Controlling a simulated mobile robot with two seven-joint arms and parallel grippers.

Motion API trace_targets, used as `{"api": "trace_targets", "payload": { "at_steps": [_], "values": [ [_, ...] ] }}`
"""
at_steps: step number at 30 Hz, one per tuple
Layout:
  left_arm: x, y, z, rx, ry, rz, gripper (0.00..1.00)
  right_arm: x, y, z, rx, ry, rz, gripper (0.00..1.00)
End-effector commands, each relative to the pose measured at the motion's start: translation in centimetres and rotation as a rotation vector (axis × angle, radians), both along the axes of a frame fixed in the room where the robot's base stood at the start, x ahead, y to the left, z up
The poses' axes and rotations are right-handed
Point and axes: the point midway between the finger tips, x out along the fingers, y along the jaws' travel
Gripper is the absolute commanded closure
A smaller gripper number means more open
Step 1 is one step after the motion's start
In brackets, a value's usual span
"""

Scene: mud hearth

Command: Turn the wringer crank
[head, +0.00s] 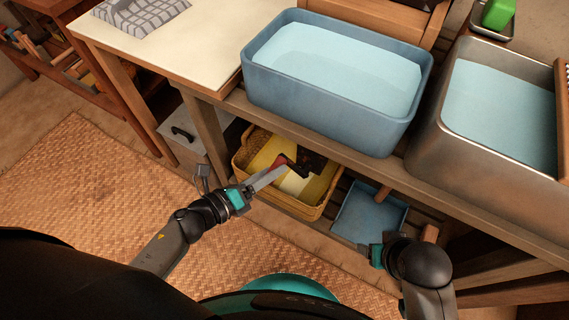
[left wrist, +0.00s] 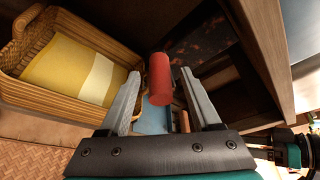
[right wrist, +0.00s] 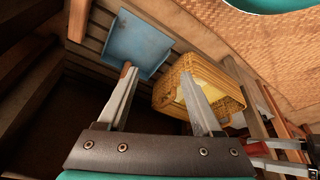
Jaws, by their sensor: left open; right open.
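A red cylindrical crank handle (left wrist: 160,78) shows between the fingers of my left gripper (head: 281,173) in the left wrist view. The fingers stand apart on either side of it; I cannot tell whether they touch it. In the head view the red handle (head: 279,160) is partly hidden by the fingertips. A dark mottled part (left wrist: 205,42), perhaps the crank arm, lies right behind it and also shows in the head view (head: 313,164). The wringer's body is not clearly visible. My right gripper (right wrist: 159,75) is open and empty, low by the shelf.
A wicker basket (head: 323,202) with yellow cloth stands on the low shelf behind the handle. A blue pan (head: 369,214) lies beside it. Above are a blue water tub (head: 335,120) and a metal basin (head: 492,157). A woven mat (head: 75,185) covers the floor.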

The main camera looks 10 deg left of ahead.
Motion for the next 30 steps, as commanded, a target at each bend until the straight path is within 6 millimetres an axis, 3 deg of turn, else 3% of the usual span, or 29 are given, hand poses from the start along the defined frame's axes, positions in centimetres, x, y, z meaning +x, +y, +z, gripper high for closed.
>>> {"api": "trace_targets", "payload": {
  "at_steps": [9, 22, 30],
  "values": [
    [3.5, -2.5, -1.2, -0.001, -0.001, 0.002, 0.36, 0.2, 0.0, 2.0, 0.004, -0.031, -0.001, 0.33],
    [4.1, -2.9, -1.3, -0.002, 0.001, 0.001, 0.36, 0.2, 0.0, 2.5, 0.004, -0.036, -0.002, 0.33],
    [4.1, -2.9, -1.3, -0.002, 0.001, 0.001, 0.66, 0.2, 0.0, 2.5, 0.004, -0.036, -0.002, 0.33]
  ]
}}
